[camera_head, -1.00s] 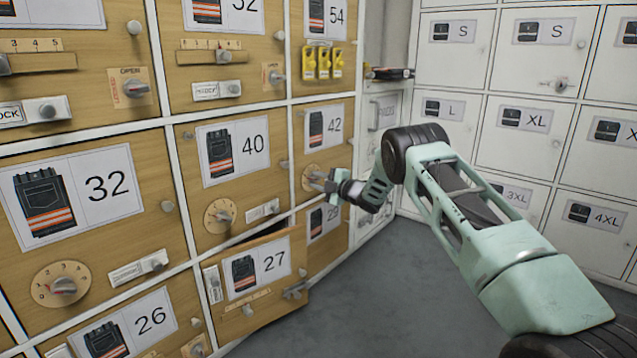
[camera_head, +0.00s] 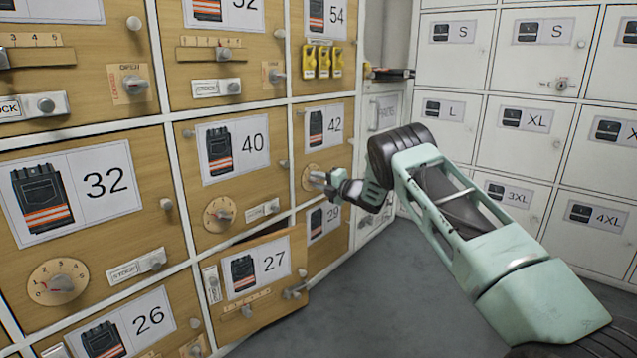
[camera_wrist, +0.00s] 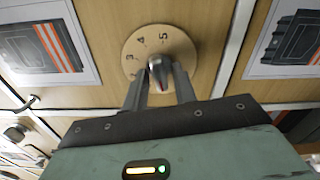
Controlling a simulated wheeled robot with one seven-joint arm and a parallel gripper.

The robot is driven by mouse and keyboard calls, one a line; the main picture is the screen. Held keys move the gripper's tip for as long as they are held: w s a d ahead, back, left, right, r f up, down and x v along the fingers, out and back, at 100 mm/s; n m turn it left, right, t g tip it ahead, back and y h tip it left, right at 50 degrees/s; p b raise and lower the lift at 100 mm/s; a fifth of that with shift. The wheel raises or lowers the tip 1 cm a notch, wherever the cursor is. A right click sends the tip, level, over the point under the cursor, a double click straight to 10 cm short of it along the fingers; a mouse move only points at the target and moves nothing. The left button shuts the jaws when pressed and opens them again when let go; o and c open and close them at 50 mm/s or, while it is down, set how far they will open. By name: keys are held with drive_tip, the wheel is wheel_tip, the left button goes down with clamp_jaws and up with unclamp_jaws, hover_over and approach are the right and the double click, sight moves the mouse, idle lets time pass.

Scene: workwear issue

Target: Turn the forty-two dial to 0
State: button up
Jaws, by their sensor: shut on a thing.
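The forty-two dial (camera_head: 309,174) is a round wooden plate with a knob, low on the door labelled 42 (camera_head: 324,127). In the wrist view its plate (camera_wrist: 187,46) shows the marks 3, 4 and 5; the rest of the scale is hidden behind the knob and my gripper. My gripper (camera_head: 325,181) is at the dial, shut on its grey knob (camera_wrist: 159,65). In the wrist view one finger lies on each side of the knob. A small red mark shows on the knob between the fingers, but I cannot tell which number it points to.
The door labelled 27 (camera_head: 268,263) stands ajar below, close to my gripper. Other dials sit on the doors 40 (camera_head: 219,215) and 32 (camera_head: 62,283). White lockers (camera_head: 468,50) stand at the right. The grey floor (camera_head: 380,290) is clear.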

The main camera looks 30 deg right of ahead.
drive_tip(key=o, duration=0.6)
drive_tip(key=shift+o, duration=0.2)
drive_tip(key=p+v, duration=0.7)
drive_tip(key=v, duration=1)
drive_tip(key=shift+s, duration=0.2)
drive_tip(key=shift+d, duration=0.1)
